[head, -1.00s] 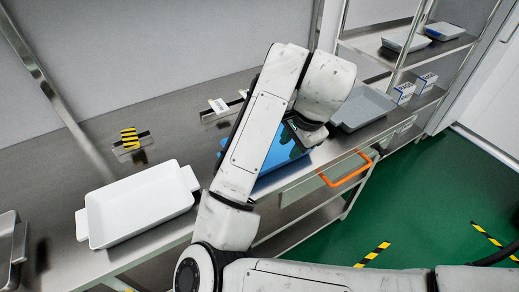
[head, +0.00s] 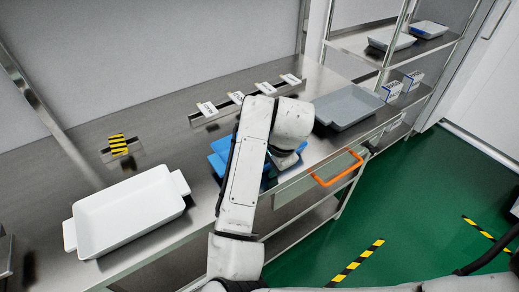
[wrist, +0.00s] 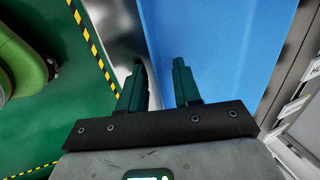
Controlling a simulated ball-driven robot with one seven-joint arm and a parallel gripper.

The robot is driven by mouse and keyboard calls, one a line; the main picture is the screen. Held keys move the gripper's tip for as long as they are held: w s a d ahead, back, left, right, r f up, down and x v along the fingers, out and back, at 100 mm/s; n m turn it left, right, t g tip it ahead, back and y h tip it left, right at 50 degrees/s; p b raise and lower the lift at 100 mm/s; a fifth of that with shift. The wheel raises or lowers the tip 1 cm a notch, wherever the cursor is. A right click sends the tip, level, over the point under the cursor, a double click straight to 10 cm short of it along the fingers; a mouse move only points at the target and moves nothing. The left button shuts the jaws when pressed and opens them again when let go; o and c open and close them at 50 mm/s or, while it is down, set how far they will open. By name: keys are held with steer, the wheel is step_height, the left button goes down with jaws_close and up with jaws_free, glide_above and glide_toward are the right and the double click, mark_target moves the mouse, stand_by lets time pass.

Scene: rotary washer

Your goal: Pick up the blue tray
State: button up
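The blue tray (head: 218,159) sits on the steel counter, mostly hidden behind my arm in the head view. In the wrist view the blue tray (wrist: 225,45) fills the upper middle and right, with its edge near my fingers. My gripper (wrist: 160,82) has its two dark fingers apart with nothing clearly held between them. The left finger shows beside the counter's bright edge and the right finger over the blue surface. I cannot tell whether either finger touches the tray. In the head view my arm hides the fingers.
A white tray (head: 125,216) lies left on the counter (head: 165,150), and a grey tray (head: 348,104) lies to the right. An orange handle (head: 338,169) sticks out at the counter's front. Shelves (head: 350,38) stand at the back right. Green floor (head: 425,195) is open at the right.

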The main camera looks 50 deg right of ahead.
jaws_close()
steer(key=shift+r, duration=0.1)
stand_by(0.7)
